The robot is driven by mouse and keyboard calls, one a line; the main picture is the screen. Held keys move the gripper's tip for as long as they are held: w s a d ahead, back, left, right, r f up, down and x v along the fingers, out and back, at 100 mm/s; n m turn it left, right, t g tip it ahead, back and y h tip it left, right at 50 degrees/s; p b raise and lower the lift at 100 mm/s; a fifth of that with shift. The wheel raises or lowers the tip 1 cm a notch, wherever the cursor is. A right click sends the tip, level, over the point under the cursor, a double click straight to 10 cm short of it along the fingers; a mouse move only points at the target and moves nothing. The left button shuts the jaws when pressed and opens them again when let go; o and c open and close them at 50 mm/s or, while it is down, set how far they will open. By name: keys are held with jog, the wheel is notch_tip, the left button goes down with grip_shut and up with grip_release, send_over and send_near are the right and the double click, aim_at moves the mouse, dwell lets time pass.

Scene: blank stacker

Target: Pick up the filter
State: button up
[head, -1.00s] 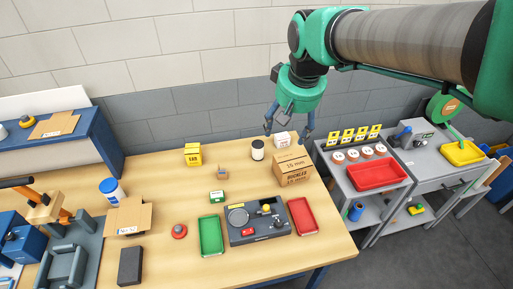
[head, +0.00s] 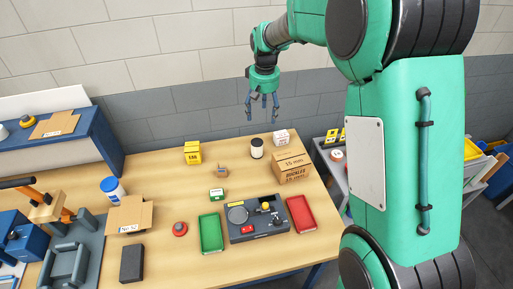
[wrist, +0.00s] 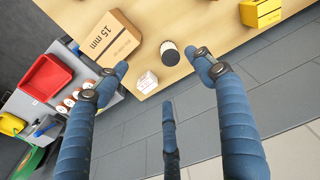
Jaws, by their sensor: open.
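No label reading "filter" is legible, so I cannot tell for certain which thing it is. A dark cylinder with a white part (head: 257,149) stands upright near the table's back edge; it also shows in the wrist view (wrist: 170,54). A small white box with reddish print (head: 281,138) stands to its right, also in the wrist view (wrist: 147,82). My three-fingered gripper (head: 262,115) is open and empty, pointing down, high near the table's back edge. In the wrist view its fingers (wrist: 163,76) spread around the white box in the picture, with nothing between them touching.
A large carton (head: 291,167) stands in front of the white box. A yellow box (head: 192,152) and small brown block (head: 222,171) are to the left. Green (head: 211,234) and red (head: 301,215) trays flank a grey device (head: 257,221). My arm hides much of the right-hand cart.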

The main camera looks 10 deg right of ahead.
jog(key=g, duration=0.1)
send_over(257, 141)
notch_tip(257, 141, down, 13)
jog(key=shift+s+a+n+p, duration=0.1)
jog(key=shift+n+p, duration=0.2)
jog(key=shift+p, duration=0.05)
jog(key=shift+f, duration=0.15)
jog(key=shift+f+b, duration=0.35)
jog(key=shift+f, duration=3.9)
jog(key=shift+f+b, duration=0.35)
jog(key=shift+f, duration=2.25)
jog(key=c, duration=1.3)
